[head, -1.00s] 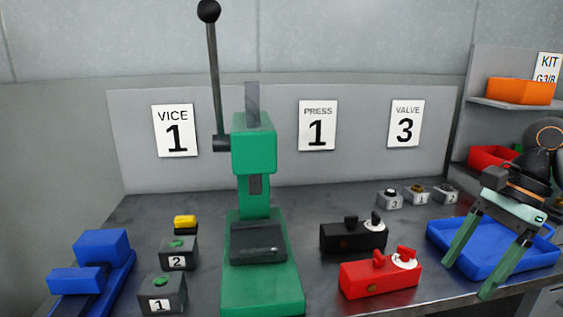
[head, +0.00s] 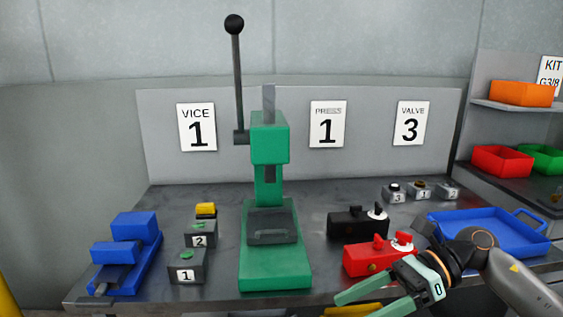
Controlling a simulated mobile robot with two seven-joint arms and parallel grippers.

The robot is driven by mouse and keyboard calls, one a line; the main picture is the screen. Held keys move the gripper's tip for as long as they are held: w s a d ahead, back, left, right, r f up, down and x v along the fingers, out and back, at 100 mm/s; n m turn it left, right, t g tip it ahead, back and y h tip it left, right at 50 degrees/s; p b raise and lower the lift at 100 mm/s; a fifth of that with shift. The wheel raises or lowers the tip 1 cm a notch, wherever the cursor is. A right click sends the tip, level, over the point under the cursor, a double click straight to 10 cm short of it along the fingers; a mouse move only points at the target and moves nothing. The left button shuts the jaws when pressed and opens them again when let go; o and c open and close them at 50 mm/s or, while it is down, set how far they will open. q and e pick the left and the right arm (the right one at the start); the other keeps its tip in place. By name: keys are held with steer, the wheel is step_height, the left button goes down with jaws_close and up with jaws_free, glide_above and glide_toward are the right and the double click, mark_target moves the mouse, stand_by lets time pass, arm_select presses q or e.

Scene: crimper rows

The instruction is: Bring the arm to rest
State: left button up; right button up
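My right gripper (head: 372,304) is in the lower right of the head view, in front of the bench's front edge. My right arm (head: 505,272) comes in from the right edge. The gripper is below and in front of the red valve block (head: 372,261), and looks apart from it. My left gripper is not in view.
The bench (head: 333,282) holds a green press (head: 275,266), a blue vice (head: 130,252), numbered dark blocks (head: 188,268), a black valve block (head: 352,224) and a blue tray (head: 483,250). Shelves at right hold orange (head: 521,94), red (head: 501,161) and green bins (head: 546,157).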

steer(key=w+a+m+t+y+p, duration=0.15)
steer(key=a+m+t+y, duration=0.55)
steer(key=m, duration=0.7)
steer(key=w+d+f+m+t+h, duration=0.1)
steer(key=d+f+m+t+h, duration=0.35)
steer(key=m, duration=0.65)
steer(key=w+d+f+m+t+h, duration=0.1)
steer(key=d+f+m+t+h, duration=0.1)
steer(key=f+m+t+h, duration=0.7)
steer(key=s+d+f+m+g+h+p, duration=0.1)
steer(key=s+f+m+g, duration=0.3)
steer(key=s+f+m, duration=0.4)
steer(key=s+d+f+m+g+h, duration=0.4)
steer(key=s+f+m, duration=0.4)
steer(key=f, duration=0.5)
steer(key=shift+s+f+g+p, duration=0.15)
steer(key=shift+s+g+p, duration=0.25)
steer(key=shift+s, duration=0.6)
steer(key=shift+c, duration=0.2)
